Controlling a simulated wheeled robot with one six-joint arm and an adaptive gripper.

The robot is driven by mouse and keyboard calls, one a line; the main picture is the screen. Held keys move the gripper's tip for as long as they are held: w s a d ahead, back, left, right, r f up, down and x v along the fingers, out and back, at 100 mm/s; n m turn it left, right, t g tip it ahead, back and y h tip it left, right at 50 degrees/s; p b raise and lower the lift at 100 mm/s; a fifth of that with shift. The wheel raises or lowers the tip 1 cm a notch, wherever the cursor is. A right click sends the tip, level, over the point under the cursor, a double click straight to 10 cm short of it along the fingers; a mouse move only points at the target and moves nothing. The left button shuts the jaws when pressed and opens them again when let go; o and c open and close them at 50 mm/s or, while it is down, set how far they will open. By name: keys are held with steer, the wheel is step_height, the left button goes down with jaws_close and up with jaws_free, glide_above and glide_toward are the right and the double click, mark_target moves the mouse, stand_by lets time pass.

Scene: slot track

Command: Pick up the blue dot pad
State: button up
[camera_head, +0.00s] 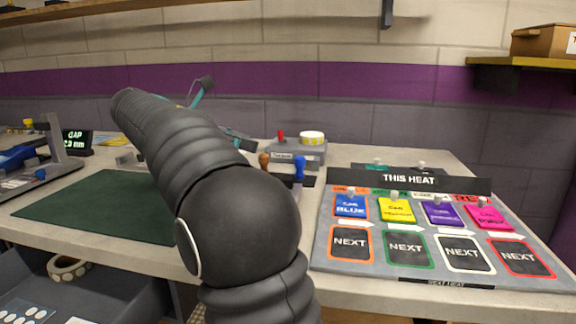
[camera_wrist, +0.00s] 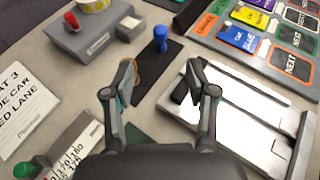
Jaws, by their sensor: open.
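A white pad with rows of bluish dots (camera_head: 25,313) lies in the open drawer at the lower left of the head view, cut by the bottom edge. It is the only dotted pad I see, and it does not show in the wrist view. My gripper (camera_wrist: 162,85) is open in the wrist view, above the bench, with nothing held between its fingers. A brown-handled item partly shows behind the left finger.
A tape roll (camera_head: 68,268) lies in the grey drawer (camera_head: 110,290). A green mat (camera_head: 105,205) covers the bench's left side. A blue-knobbed tool (camera_wrist: 160,38) stands on a dark strip. The heat board (camera_head: 345,277) with coloured cards fills the right.

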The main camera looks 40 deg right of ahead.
mark_target(299, 157)
steer(key=x, duration=1.3)
jaws_close()
